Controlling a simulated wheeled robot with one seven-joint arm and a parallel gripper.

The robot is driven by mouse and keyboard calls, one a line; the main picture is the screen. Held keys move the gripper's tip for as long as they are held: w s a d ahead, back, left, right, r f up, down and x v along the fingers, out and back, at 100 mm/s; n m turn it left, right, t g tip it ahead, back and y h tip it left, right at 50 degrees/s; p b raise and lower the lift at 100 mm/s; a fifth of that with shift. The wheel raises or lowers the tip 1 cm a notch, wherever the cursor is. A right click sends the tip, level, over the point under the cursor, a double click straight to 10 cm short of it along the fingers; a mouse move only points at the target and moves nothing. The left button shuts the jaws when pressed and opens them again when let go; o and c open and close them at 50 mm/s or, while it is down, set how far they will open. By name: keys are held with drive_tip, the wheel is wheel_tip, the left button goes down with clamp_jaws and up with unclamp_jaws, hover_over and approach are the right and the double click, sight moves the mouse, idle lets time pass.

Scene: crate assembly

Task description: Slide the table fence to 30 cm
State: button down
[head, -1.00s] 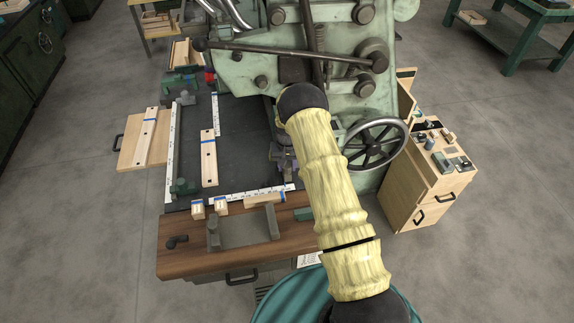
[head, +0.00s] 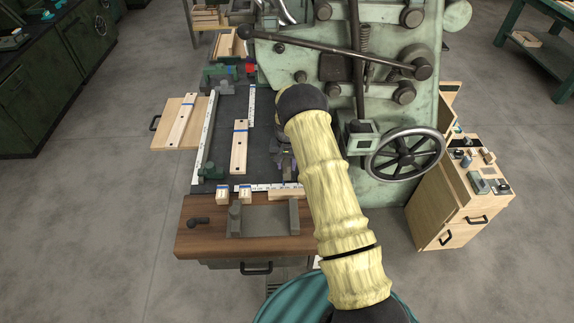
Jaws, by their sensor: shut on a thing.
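The table fence cannot be told for sure. My gripper (head: 285,150) shows only in small part, beside the left edge of my yellow-sleeved arm, over the table's right half. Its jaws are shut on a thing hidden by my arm. A wooden bar with a blue band (head: 239,150) lies on the table, left of my gripper and apart from it.
A white scale (head: 265,187) runs along the table's front edge. The green machine's handwheel (head: 405,154) and a wooden cabinet (head: 435,215) stand at the right.

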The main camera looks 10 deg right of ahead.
drive_tip(key=shift+d, duration=0.3)
drive_tip(key=c, duration=1)
unclamp_jaws()
drive_tip(key=shift+o, duration=0.2)
drive_tip(key=shift+a, duration=0.1)
wheel_tip(320, 180, up, 18)
drive_tip(key=b, duration=0.3)
drive_tip(key=shift+f+b, duration=0.25)
drive_tip(key=shift+b, duration=0.15)
drive_tip(key=shift+s, duration=0.1)
